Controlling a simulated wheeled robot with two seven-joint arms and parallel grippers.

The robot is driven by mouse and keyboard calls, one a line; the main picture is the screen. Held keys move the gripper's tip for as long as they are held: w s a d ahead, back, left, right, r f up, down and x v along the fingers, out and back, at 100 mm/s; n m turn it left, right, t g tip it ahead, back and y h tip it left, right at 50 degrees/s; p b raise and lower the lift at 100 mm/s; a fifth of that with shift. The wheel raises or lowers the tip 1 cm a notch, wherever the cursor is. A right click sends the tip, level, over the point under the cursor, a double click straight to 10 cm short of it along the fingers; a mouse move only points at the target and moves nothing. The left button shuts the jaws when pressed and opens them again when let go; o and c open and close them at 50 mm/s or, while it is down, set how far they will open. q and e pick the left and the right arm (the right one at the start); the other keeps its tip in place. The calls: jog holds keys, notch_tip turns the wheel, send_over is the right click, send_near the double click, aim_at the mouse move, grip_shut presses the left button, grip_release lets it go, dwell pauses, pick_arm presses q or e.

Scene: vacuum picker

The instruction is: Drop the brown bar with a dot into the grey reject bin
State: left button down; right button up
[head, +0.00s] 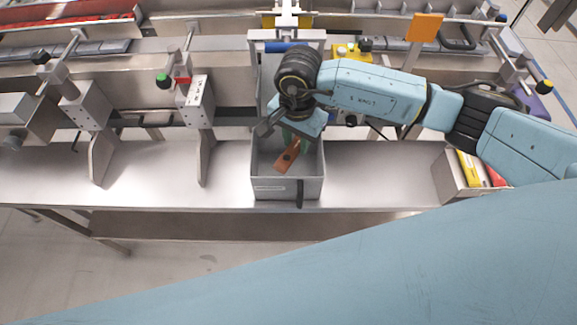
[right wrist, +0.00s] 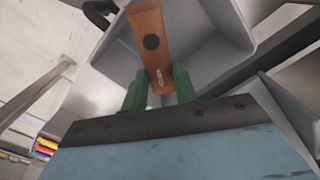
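The brown bar (head: 287,157) with a dark dot is tilted, over the opening of the grey bin (head: 288,189). In the right wrist view the bar (right wrist: 151,38) shows its dot, with its near end between the green fingers. My right gripper (head: 293,136) is shut on that end, and its fingers also show in the right wrist view (right wrist: 160,88). The bin (right wrist: 222,30) lies beyond the bar there. The bin's floor is partly hidden by the gripper and bar. My left gripper is not in view.
The bin stands on a steel bench (head: 377,170) with clear room on both sides. A box (head: 458,180) with yellow and red packs stands at the right. Metal brackets (head: 197,105) rise at the left, and conveyor rails run behind.

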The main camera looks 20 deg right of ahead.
jog(key=o, duration=0.5)
jog(key=shift+c, duration=0.2)
jog(key=shift+o, duration=0.2)
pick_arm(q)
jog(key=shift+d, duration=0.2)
pick_arm(e)
jog(key=shift+r, duration=0.15)
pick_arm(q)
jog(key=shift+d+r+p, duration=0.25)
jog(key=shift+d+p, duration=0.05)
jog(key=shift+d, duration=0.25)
pick_arm(e)
notch_tip(320, 180, up, 13)
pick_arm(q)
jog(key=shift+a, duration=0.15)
